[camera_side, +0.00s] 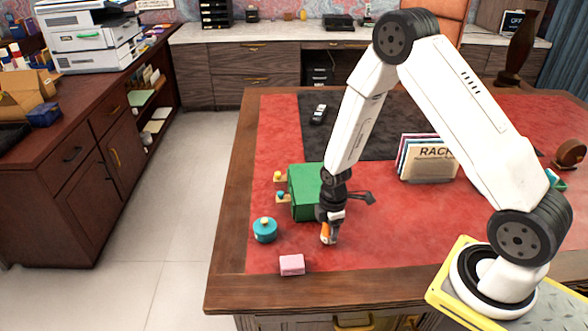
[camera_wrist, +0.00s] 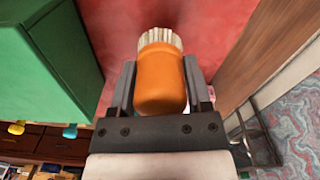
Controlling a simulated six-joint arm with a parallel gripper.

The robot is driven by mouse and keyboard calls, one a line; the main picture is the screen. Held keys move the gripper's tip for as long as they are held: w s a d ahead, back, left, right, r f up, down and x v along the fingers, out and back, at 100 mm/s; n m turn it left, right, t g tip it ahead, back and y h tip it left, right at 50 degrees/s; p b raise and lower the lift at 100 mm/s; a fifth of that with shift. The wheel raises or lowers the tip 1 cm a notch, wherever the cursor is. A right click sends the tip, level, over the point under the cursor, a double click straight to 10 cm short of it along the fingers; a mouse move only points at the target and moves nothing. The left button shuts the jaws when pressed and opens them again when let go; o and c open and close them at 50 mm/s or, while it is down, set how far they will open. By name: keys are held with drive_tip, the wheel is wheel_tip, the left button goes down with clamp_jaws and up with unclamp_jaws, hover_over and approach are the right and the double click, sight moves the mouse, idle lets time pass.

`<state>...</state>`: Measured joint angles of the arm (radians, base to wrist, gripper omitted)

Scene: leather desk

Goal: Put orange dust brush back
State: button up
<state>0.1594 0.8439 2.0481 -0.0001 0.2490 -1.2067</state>
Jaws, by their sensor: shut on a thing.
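The orange dust brush (camera_wrist: 160,82) has a rounded orange handle and pale bristles. My gripper (camera_wrist: 160,85) is shut on its handle, one finger on each side, with the bristles pointing away from the wrist toward the red desk top. In the side view the brush (camera_side: 326,231) shows as a small orange patch at my gripper (camera_side: 328,236), low over the desk in front of the green box (camera_side: 306,192). I cannot tell whether the bristles touch the desk. The green box also fills the left of the wrist view (camera_wrist: 45,60).
Wooden pieces with yellow (camera_side: 278,175) and teal (camera_side: 282,196) knobs stick out from the box's left side. A teal round jar (camera_side: 265,230) and a pink block (camera_side: 292,265) sit near the desk's front left. A file holder (camera_side: 428,165) stands right. Red desk top (camera_side: 390,235) is clear there.

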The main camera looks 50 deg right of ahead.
drive_tip(key=shift+f, duration=0.85)
drive_tip(key=shift+f, duration=0.15)
drive_tip(key=o, duration=1.1)
drive_tip(key=shift+r, duration=0.2)
drive_tip(key=shift+r, duration=5.95)
